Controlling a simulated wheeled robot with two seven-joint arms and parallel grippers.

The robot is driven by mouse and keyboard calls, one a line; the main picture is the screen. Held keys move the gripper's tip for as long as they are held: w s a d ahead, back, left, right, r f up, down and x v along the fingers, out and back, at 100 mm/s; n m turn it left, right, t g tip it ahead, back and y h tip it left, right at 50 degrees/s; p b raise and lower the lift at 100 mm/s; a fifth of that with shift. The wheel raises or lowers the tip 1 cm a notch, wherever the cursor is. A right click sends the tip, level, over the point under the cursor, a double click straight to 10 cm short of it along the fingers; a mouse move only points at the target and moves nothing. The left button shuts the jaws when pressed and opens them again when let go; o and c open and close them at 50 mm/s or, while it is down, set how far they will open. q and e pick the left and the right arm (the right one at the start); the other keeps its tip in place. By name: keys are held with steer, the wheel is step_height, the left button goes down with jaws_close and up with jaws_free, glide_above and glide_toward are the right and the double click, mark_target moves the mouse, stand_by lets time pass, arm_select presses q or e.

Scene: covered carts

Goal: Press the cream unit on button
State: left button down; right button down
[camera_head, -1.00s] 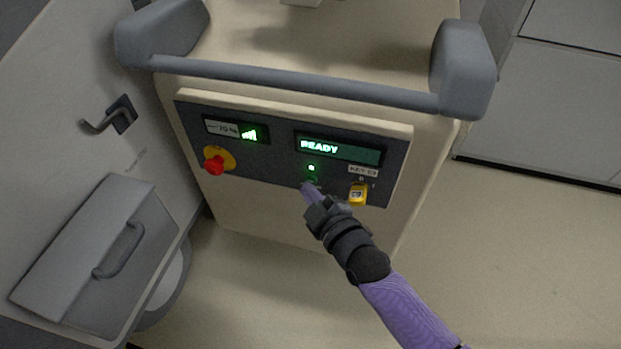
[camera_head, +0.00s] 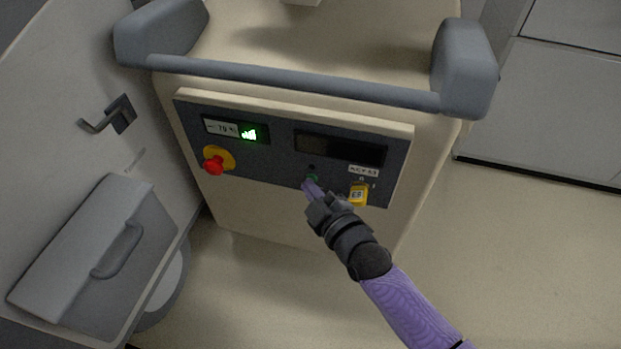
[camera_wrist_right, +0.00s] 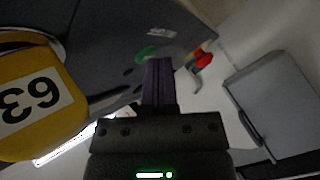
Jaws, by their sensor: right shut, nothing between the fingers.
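The cream unit (camera_head: 265,215) has a dark control panel (camera_head: 270,172) on its front. The green on button (camera_head: 312,178) sits below the display (camera_head: 340,148), which is dark. The small indicator above the button is unlit. My right gripper (camera_head: 309,187) is shut and empty, its purple fingertips just below the button in the head view. In the right wrist view the fingertips (camera_wrist_right: 158,62) lie beside the green button (camera_wrist_right: 147,53); I cannot tell whether they touch it. My left gripper is not in view.
A yellow key tag (camera_head: 358,194) hangs right of the button, close to my gripper. A red stop knob (camera_head: 213,166) on a yellow base is at the panel's left. A grey handlebar (camera_head: 300,83) runs above. A grey box (camera_head: 95,250) stands left. Floor at right is clear.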

arm_select(q)
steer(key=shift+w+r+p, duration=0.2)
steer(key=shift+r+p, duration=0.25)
steer(key=shift+p, duration=0.1)
arm_select(e)
steer(key=shift+s+a, duration=0.25)
steer(key=shift+s, duration=0.55)
